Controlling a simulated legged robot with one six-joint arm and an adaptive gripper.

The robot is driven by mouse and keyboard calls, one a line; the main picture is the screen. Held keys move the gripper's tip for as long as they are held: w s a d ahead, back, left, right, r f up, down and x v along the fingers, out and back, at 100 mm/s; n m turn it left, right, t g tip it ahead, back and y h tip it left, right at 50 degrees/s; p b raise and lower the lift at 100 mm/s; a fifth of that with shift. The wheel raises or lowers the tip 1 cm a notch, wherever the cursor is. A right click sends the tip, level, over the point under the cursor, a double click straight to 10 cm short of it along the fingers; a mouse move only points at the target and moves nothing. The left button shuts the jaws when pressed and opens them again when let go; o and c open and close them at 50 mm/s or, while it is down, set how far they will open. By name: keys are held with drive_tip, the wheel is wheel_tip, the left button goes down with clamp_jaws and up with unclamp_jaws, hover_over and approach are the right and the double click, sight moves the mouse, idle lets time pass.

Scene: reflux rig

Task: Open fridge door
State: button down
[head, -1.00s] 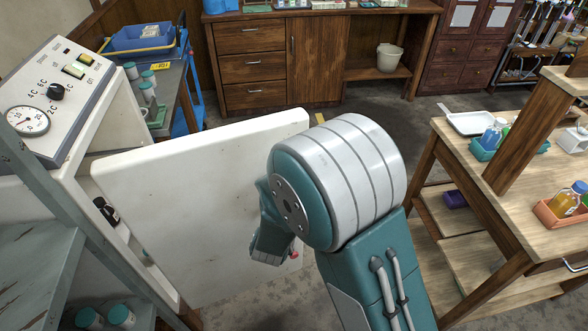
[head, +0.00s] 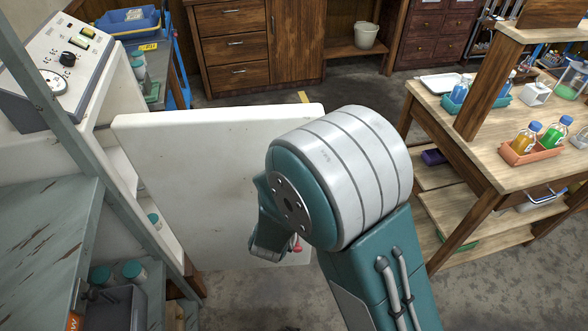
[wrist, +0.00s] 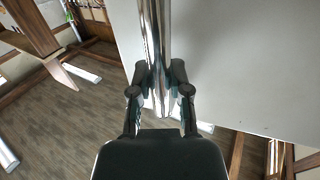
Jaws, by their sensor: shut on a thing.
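The white fridge door (head: 215,175) stands swung open in the head view, with the white fridge body (head: 125,160) and its control panel at the left. In the wrist view the door's pale face (wrist: 230,60) fills the upper right. My gripper (wrist: 160,95) is shut on the chrome door handle (wrist: 154,40), which runs up between its two fingers. In the head view my arm hides most of the gripper and the handle at the door's free edge.
A worn grey-green shelf (head: 50,210) with several jars stands close at the left. A wooden bench (head: 480,120) with bottles in an orange tray (head: 537,143) stands at the right. Drawers (head: 235,45) and a white bucket (head: 367,35) are at the back. Floor shows between door and bench.

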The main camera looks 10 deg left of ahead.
drive_tip(key=c, duration=0.6)
unclamp_jaws()
drive_tip(key=s, duration=0.4)
drive_tip(key=s+a, duration=0.1)
drive_tip(key=s, duration=0.7)
drive_tip(key=shift+a, duration=0.15)
